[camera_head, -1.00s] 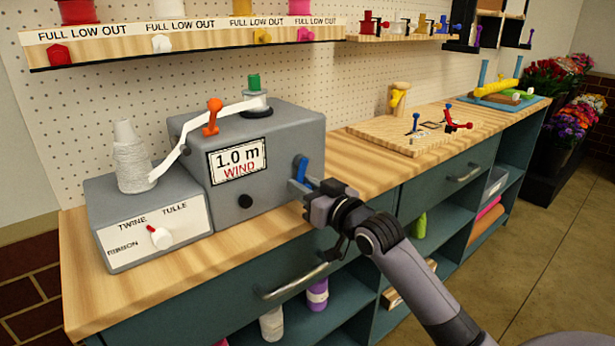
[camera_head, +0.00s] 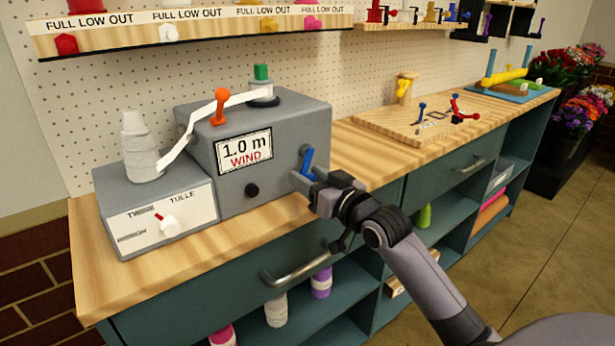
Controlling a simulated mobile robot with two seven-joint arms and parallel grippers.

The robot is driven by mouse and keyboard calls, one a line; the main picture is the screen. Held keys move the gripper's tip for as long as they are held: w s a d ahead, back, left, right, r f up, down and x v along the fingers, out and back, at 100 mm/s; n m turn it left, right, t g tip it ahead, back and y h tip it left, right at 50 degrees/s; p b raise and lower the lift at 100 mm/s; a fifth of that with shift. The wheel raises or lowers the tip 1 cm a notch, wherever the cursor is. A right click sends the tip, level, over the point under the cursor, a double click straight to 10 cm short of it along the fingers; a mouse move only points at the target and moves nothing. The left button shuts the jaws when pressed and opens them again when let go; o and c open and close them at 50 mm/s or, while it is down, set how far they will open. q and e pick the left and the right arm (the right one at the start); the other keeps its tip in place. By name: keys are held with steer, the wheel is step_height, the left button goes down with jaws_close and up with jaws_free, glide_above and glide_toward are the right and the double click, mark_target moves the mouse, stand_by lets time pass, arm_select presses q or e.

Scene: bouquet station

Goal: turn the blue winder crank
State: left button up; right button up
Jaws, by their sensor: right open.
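The grey winder box (camera_head: 290,135) stands on the wooden bench and carries a sign reading "1.0 m WIND" (camera_head: 244,150). The blue crank (camera_head: 307,163) sticks up at the right end of its front, tilted slightly. My right gripper (camera_head: 304,182) is open at the crank, with its fingertips close to the crank's lower part. I cannot tell whether the fingers touch it. My left gripper is not in view.
A grey selector box (camera_head: 155,205) with a red-and-white knob and a white twine cone (camera_head: 138,148) stands to the left. An orange lever (camera_head: 219,106) sits on the winder's top. A drawer handle (camera_head: 297,268) juts out below the bench edge. A wooden board (camera_head: 400,125) lies farther right.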

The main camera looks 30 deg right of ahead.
mark_target(312, 180)
steer(key=shift+s+d, duration=0.2)
steer(key=shift+s, duration=2.95)
steer(key=s+a+f+n+g+p, duration=0.1)
steer(key=s+a+f+g+p, duration=0.1)
steer(key=s+a+f, duration=0.2)
steer(key=s+a+f+n+g+p, duration=0.1)
steer(key=s+a+f+g+p, duration=0.1)
steer(key=s+a+f, duration=0.3)
steer(key=s+a+f+g+p, duration=0.3)
steer(key=s+f, duration=0.7)
steer(key=f, duration=0.5)
steer(key=shift+s+a+f+n+g+y, duration=0.3)
steer(key=shift+s+a+f+n, duration=0.1)
steer(key=shift+a, duration=0.35)
